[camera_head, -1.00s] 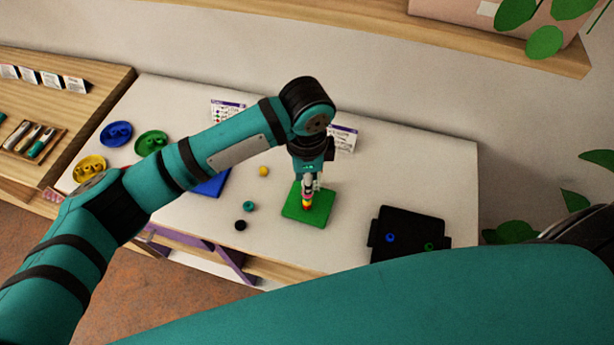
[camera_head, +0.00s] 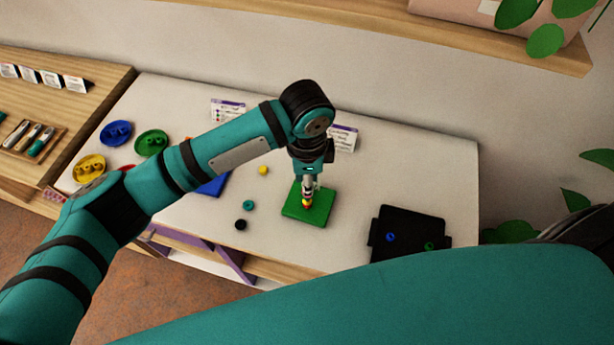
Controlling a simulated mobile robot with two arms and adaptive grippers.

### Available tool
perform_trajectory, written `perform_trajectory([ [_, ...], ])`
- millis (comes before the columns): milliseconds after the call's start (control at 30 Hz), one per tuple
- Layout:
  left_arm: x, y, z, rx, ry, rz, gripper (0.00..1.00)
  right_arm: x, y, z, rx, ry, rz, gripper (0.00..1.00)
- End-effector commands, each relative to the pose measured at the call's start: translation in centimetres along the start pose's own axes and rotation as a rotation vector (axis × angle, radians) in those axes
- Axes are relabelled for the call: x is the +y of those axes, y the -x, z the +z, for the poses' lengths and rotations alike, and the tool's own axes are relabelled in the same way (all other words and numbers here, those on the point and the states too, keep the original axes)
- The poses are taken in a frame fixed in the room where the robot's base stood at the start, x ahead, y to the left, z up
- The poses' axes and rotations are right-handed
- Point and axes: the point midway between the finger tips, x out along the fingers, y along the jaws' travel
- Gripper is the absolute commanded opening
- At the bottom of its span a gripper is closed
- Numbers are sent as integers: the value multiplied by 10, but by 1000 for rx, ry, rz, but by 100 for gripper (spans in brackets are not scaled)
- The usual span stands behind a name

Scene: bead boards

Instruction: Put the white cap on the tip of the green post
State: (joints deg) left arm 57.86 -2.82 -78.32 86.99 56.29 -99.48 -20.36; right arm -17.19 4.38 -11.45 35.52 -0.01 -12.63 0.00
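The green board (camera_head: 318,212) lies on the white table, with its post standing under my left gripper. My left gripper (camera_head: 307,194) points straight down over this board, its fingers around or just above the top of the post. A small patch of yellow and red beads (camera_head: 306,203) shows just below the fingertips. The fingers hide most of the post and its tip. I cannot make out the white cap; the pale bit at the fingertips is too small to tell. Whether the fingers are open or shut does not show. My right gripper is not in view.
Loose beads lie left of the board: yellow (camera_head: 263,171), teal (camera_head: 249,205) and black (camera_head: 240,225). A black tray (camera_head: 408,226) with a blue and a green bead stands at right. Blue (camera_head: 116,133), green (camera_head: 151,143) and yellow (camera_head: 89,168) dishes are at far left.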

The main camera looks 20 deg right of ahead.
Motion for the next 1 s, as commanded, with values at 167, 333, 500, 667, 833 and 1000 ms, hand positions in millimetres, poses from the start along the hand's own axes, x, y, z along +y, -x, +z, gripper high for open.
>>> perform_trajectory([
  [167, 0, -3, 0, 0, 0, 1, 10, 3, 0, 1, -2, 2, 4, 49],
  [333, 0, -6, 0, 0, 0, 1, 10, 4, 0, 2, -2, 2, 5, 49],
  [500, 0, -6, 0, 0, 0, 0, 10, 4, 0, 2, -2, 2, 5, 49],
  [667, 0, -6, 0, 0, 0, 0, 10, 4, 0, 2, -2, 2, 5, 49],
  [833, 0, -7, 0, 0, 0, 1, 10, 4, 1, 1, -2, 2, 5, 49],
  [1000, 0, -11, 0, 1, 0, 1, 10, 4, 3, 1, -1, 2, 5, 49],
])
